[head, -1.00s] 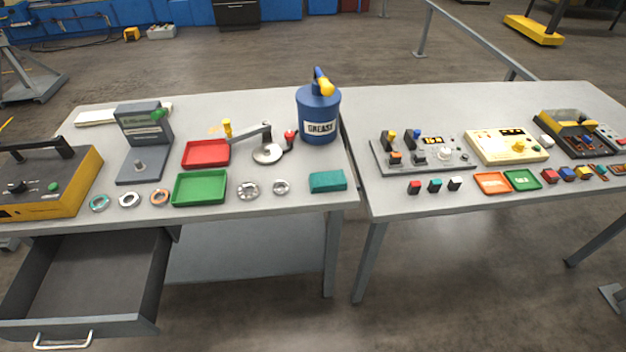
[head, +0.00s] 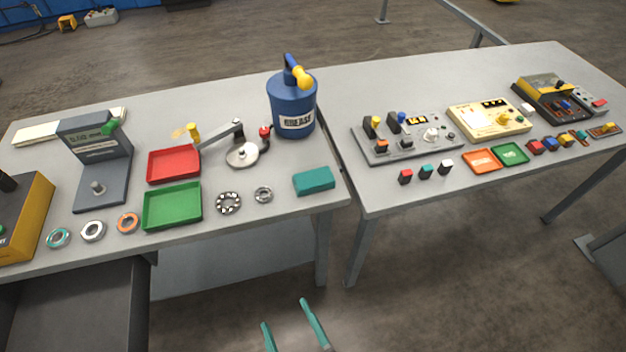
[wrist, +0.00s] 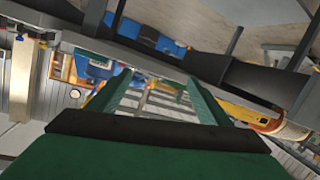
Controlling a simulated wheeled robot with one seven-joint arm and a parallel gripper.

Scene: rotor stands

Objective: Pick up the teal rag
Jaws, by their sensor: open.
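The teal rag (head: 314,180) is a small folded block lying flat at the front right corner of the left table. My gripper (head: 288,322) shows at the bottom of the head view as two teal fingers, apart and empty. It is in front of the table edge, below the rag in the picture, and not touching it. In the wrist view my gripper (wrist: 165,95) has its green fingers spread with nothing between them. The rag cannot be made out in the wrist view.
A blue grease can (head: 292,105) stands behind the rag. Metal rings (head: 228,203), a green tray (head: 172,206) and a red tray (head: 174,164) lie to its left. The right table (head: 375,195) adjoins, with small blocks near its front edge. An open drawer (head: 80,310) juts out at lower left.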

